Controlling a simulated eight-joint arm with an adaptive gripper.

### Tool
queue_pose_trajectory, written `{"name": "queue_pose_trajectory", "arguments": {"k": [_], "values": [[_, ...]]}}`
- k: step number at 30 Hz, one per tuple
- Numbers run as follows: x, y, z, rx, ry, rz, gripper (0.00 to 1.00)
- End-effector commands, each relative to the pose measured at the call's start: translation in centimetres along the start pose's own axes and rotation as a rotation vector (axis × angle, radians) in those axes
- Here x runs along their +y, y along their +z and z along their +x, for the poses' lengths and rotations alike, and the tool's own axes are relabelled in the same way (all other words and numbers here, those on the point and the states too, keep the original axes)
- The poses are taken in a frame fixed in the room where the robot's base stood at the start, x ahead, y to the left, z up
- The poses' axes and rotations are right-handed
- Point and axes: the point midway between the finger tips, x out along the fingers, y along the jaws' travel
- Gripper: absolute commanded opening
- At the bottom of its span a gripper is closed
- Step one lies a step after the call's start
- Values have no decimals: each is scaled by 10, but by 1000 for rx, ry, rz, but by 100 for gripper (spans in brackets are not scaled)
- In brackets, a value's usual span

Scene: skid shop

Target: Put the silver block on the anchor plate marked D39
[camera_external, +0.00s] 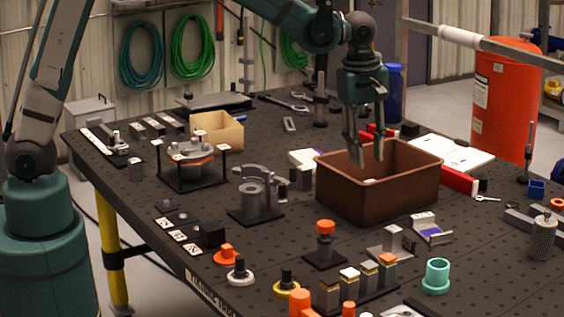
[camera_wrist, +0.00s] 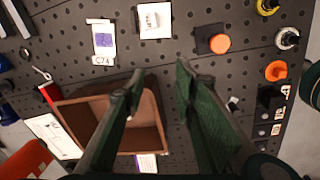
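My gripper (camera_external: 365,158) hangs fingers-down over the brown bin (camera_external: 400,200). In the wrist view its two fingers (camera_wrist: 157,82) are spread apart with nothing between them. A silver-grey block (camera_external: 393,238) stands on a light plate in front of the bin. It also shows at the top of the wrist view (camera_wrist: 151,18). Beside it lies a purple-and-white plate (camera_external: 433,233), with a label that appears to read C7A (camera_wrist: 102,61) in the wrist view. Another purple-and-white piece (camera_wrist: 147,162) shows partly beyond the bin. I cannot read D39 anywhere.
An orange-topped fixture (camera_external: 325,240) stands left of the block. Several small blocks stand in a front rack (camera_external: 350,290). A red bar (camera_external: 459,180) and white papers (camera_external: 455,152) lie right of the bin. An orange drum (camera_external: 503,105) stands behind.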

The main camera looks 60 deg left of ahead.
Motion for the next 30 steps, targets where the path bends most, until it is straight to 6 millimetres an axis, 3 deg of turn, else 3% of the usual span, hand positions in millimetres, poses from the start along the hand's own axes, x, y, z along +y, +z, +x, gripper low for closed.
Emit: {"name": "queue_pose_trajectory", "arguments": {"k": [15, 30], "values": [[-65, -77, -76, 13, 107, 268, 28], [-141, -137, -126, 71, 202, 530, 28]]}}
